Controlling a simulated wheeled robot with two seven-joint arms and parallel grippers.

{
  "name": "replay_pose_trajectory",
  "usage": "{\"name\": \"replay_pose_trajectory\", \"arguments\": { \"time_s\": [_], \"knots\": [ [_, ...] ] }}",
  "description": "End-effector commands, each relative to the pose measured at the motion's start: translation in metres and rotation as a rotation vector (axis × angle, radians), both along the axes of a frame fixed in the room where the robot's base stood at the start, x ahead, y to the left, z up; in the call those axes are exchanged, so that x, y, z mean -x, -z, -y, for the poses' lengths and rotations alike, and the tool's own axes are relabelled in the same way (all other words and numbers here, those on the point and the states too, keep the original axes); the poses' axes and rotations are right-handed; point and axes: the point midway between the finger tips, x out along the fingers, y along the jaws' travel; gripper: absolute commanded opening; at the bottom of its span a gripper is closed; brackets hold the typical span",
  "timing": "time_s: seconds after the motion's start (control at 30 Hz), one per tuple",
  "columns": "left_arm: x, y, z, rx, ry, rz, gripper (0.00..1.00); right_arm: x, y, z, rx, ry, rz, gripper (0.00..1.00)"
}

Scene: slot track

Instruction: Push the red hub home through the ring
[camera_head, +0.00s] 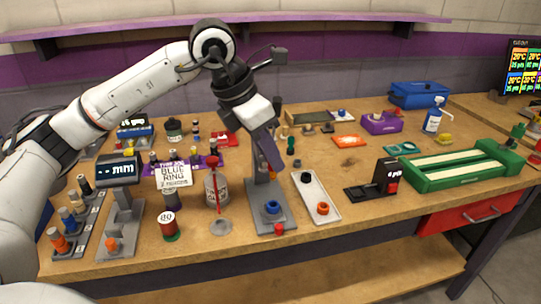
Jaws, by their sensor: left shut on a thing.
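My left gripper (266,148) reaches down from the upper left, over the back of a grey fixture (266,189). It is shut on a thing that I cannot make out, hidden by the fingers. A blue ring (272,207) sits on the front part of the fixture's base. A small red piece (278,229), which may be the red hub, is at the base's front edge, apart from the gripper. I cannot tell whether anything red is inside the ring. A sign (174,175) reading "BLUE RING" stands to the left. My right gripper is out of view.
A white tray (317,192) with an orange ring lies just right of the fixture. A red-topped jar (216,187) and a gauge stand (119,172) stand left of it. A black device (386,176) and green rack (458,165) are further right. The front right bench top is clear.

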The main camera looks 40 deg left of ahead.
Motion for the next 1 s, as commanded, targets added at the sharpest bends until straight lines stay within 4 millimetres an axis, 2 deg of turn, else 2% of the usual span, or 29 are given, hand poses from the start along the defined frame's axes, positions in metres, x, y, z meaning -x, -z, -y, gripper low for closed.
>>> {"name": "replay_pose_trajectory", "arguments": {
  "time_s": [0.6,1.0],
  "knots": [
    [0.000,0.053,0.000,-0.001,0.001,-0.001,0.00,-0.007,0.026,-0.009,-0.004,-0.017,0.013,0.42],
    [0.000,0.058,0.000,-0.001,0.001,-0.001,0.00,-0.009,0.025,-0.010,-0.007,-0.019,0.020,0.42]
  ]
}}
